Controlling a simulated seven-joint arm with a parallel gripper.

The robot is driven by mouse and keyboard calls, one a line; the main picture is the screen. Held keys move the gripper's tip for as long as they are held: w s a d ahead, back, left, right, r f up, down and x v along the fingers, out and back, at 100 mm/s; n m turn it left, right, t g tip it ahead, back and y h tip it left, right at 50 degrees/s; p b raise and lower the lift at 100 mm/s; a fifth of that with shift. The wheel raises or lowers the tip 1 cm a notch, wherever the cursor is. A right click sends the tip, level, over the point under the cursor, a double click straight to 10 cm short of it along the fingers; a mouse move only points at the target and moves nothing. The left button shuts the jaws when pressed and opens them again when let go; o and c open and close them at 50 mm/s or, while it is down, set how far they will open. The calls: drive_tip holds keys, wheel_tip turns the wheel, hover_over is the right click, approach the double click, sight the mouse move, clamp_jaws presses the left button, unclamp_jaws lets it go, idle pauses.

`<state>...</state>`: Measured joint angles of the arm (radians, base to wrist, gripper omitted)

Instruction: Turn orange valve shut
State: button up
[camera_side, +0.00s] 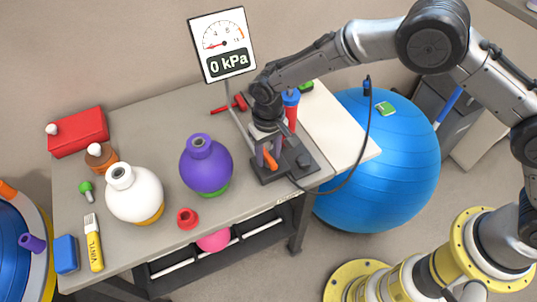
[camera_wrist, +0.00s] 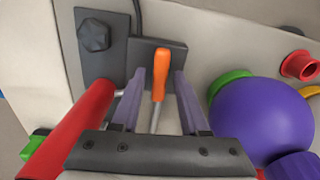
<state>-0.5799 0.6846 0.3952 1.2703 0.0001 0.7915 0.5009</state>
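The orange valve handle (camera_side: 271,161) stands on a dark grey base at the right part of the table, under my gripper. In the wrist view the orange handle (camera_wrist: 159,72) points away from the metal stem, between my two purple fingers. My gripper (camera_wrist: 160,82) is open, with a gap on each side of the handle. In the side view my gripper (camera_side: 268,156) points down at the valve, and its fingers partly hide it. A gauge (camera_side: 224,46) behind reads 0 kPa.
A black knob (camera_wrist: 94,35) sits beside the valve. A red cylinder (camera_wrist: 75,125) stands close to my gripper. A purple kettlebell-like vessel (camera_side: 206,165) and a white one (camera_side: 134,194) stand left. A black cable (camera_side: 350,174) runs right, near the blue ball (camera_side: 390,165).

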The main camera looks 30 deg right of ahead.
sight(268, 157)
drive_tip(key=shift+r, duration=3)
